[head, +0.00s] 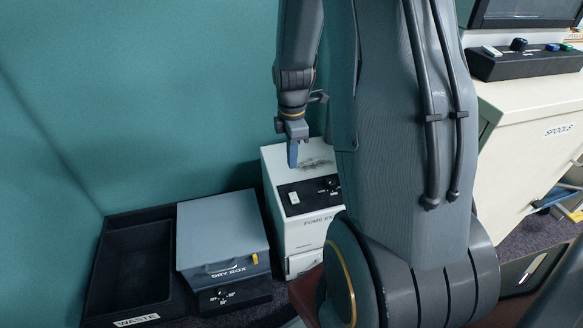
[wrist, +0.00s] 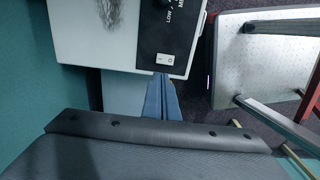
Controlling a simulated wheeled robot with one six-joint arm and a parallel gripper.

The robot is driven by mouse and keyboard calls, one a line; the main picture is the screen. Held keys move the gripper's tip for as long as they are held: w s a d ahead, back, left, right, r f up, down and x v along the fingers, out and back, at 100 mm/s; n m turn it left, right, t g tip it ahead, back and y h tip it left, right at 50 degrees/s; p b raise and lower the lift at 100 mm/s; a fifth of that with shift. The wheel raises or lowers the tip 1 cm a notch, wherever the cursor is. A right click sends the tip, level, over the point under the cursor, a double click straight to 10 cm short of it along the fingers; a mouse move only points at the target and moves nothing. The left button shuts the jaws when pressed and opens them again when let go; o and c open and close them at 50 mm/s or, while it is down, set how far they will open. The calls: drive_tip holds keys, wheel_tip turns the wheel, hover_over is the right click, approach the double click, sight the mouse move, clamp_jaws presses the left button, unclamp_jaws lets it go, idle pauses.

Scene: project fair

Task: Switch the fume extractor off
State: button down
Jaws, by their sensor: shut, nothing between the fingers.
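The fume extractor (head: 284,233) is a white box on the floor with a dark control panel on its sloped top and a vent grille behind it. A small white rocker switch (head: 294,198) sits at the left end of the panel; it also shows in the wrist view (wrist: 165,60). Which way it is tipped is too small to tell. My gripper (head: 292,165) is shut and empty, pointing down above the extractor. In the wrist view the blue fingertips (wrist: 161,76) appear just short of the switch, with a gap. My arm hides the extractor's right side.
A knob (head: 333,182) sits right of the switch. A grey dry box (head: 222,235) and a black waste bin (head: 135,232) stand to the left. A white spools cabinet (head: 535,150) with a control box (head: 525,64) on it is at right. A teal wall stands behind.

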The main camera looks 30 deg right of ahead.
sight(293, 198)
wheel_tip(293, 198, down, 12)
drive_tip(key=shift+f+b, duration=0.25)
drive_tip(key=shift+b, duration=0.7)
drive_tip(key=shift+a, duration=0.15)
drive_tip(key=shift+w+f, duration=0.1)
drive_tip(key=shift+d, duration=0.2)
drive_tip(key=shift+s+a+r+p, duration=0.15)
drive_tip(key=shift+s+p, duration=0.25)
drive_tip(key=shift+s, duration=0.05)
drive_tip(key=shift+s+a+r+p, duration=0.1)
drive_tip(key=shift+s+p, duration=0.3)
